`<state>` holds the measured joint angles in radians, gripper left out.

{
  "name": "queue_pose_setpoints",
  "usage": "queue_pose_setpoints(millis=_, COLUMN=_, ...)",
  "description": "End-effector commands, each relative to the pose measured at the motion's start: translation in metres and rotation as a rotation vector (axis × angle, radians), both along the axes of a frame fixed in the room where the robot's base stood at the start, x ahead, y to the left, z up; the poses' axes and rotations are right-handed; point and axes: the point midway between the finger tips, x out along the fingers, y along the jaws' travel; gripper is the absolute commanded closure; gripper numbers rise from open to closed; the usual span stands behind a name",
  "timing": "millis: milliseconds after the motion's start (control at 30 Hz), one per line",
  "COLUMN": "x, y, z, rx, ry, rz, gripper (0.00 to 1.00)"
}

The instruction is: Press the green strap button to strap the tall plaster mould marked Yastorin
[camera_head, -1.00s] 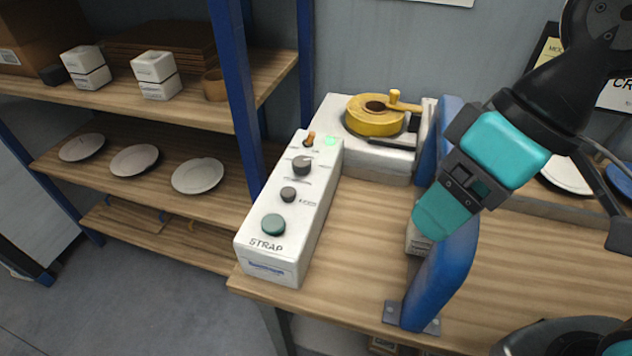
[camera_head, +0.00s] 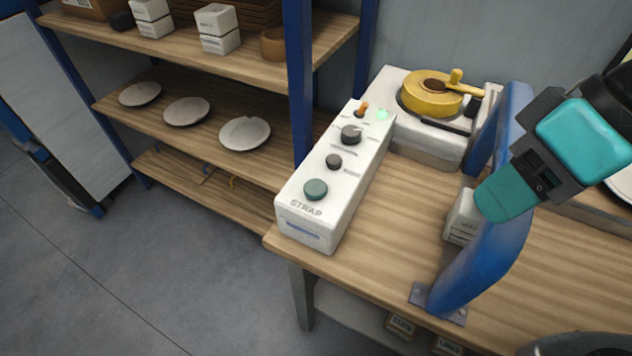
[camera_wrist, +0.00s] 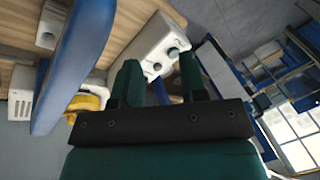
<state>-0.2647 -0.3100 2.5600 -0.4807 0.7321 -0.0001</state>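The green strap button (camera_head: 316,189) is on the near end of a long white control box (camera_head: 322,220), above the word STRAP. A white block-like mould (camera_head: 460,219) stands on the bench by the blue arch (camera_head: 480,262), partly hidden by the arch and my gripper; its marking is not readable. My gripper (camera_head: 493,205) is in front of the arch in the head view, right of the button and apart from it. In the wrist view, my gripper (camera_wrist: 158,74) has its two fingers apart with nothing between them. The control box (camera_wrist: 150,45) shows beyond the fingertips.
An orange toggle (camera_head: 361,109), dark knobs (camera_head: 351,134) and a lit green lamp (camera_head: 382,114) share the box. A yellow reel (camera_head: 432,95) sits behind. A shelf (camera_head: 190,148) with plates stands left. Bare bench lies between box and arch.

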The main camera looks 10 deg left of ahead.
Motion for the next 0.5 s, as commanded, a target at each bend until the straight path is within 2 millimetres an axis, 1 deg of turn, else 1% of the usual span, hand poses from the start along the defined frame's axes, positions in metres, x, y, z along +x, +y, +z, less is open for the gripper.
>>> queue_pose_setpoints(millis=33, x=0.0000, y=0.0000, z=0.0000, rx=0.000, ry=0.000, rz=0.000, gripper=0.72)
queue_pose_setpoints(millis=67, x=0.0000, y=0.0000, z=0.0000, rx=0.000, ry=0.000, rz=0.000, gripper=0.79)
queue_pose_setpoints(millis=100, x=0.0000, y=0.0000, z=0.0000, rx=0.000, ry=0.000, rz=0.000, gripper=0.89)
queue_pose_setpoints(millis=133, x=0.0000, y=0.0000, z=0.0000, rx=0.000, ry=0.000, rz=0.000, gripper=0.95)
queue_pose_setpoints(millis=167, x=0.0000, y=0.0000, z=0.0000, rx=0.000, ry=0.000, rz=0.000, gripper=1.00)
queue_pose_setpoints(millis=500, x=0.0000, y=0.0000, z=0.0000, rx=0.000, ry=0.000, rz=0.000, gripper=1.00)
